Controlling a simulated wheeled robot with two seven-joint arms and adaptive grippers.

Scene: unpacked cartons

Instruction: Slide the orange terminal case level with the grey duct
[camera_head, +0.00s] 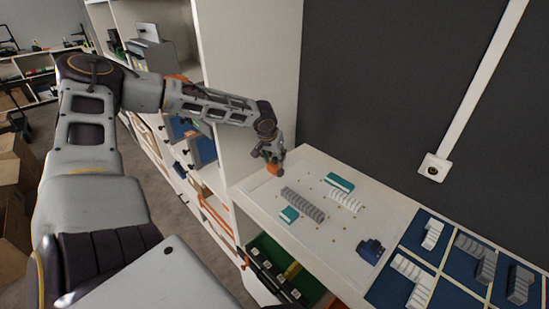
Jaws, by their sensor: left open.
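The orange terminal case (273,169) is a small orange block at the far left of the white board, partly hidden by my left gripper. My left gripper (271,157) is open and reaches down right at the case; I cannot tell whether its fingers touch it. The grey duct (302,204) is a ribbed dark grey strip lying on the board, nearer and to the right of the case. The two are apart. My right gripper is out of view.
The white board (318,236) also carries a lighter ribbed strip (344,201), two teal blocks (340,182) (289,215) and a dark blue part (370,251). A blue-lined tray (408,238) with ribbed pieces stands at right. A white shelf side (245,80) rises behind my gripper.

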